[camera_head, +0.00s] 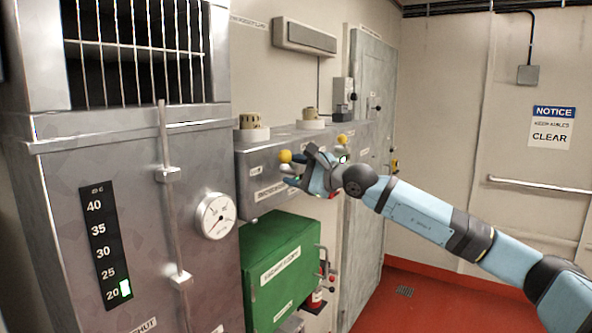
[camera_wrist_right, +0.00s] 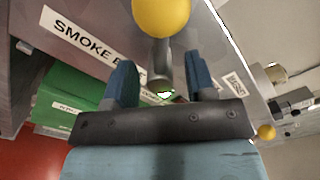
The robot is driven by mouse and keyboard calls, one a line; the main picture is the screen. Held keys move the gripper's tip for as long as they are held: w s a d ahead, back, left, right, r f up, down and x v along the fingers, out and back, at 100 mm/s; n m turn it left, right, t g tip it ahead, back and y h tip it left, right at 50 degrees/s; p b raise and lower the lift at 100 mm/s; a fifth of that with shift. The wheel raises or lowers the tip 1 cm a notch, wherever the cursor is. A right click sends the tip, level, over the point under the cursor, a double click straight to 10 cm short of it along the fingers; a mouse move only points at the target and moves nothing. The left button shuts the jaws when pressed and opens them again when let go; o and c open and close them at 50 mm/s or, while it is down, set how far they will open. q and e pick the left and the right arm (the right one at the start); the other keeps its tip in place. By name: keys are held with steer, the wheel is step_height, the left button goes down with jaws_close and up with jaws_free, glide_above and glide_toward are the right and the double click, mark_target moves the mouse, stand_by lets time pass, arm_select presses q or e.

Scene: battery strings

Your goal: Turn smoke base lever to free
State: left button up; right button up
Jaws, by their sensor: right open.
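A yellow ball knob (camera_head: 285,156) on a short grey lever sticks out from the front of a grey metal box (camera_head: 262,172). In the right wrist view the knob (camera_wrist_right: 162,14) and its grey stem are large and close. A white label reading "SMOKE B..." (camera_wrist_right: 92,38) is beside it, partly cut off. My right gripper (camera_head: 297,172) is open at this lever. In the wrist view its two blue fingers (camera_wrist_right: 160,85) stand on either side of the stem's line, with a gap on both sides. My left gripper is not in view.
A second yellow knob (camera_head: 342,140) is farther along the same box, just beyond my right gripper. A green box (camera_head: 285,255) is mounted below. A tall metal cabinet (camera_head: 130,200) with a dial gauge (camera_head: 215,215) stands at left. The red floor (camera_head: 430,305) at right is mostly clear.

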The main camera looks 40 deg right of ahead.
steer(key=shift+c, duration=0.3)
jaws_close()
steer(key=shift+f, duration=0.1)
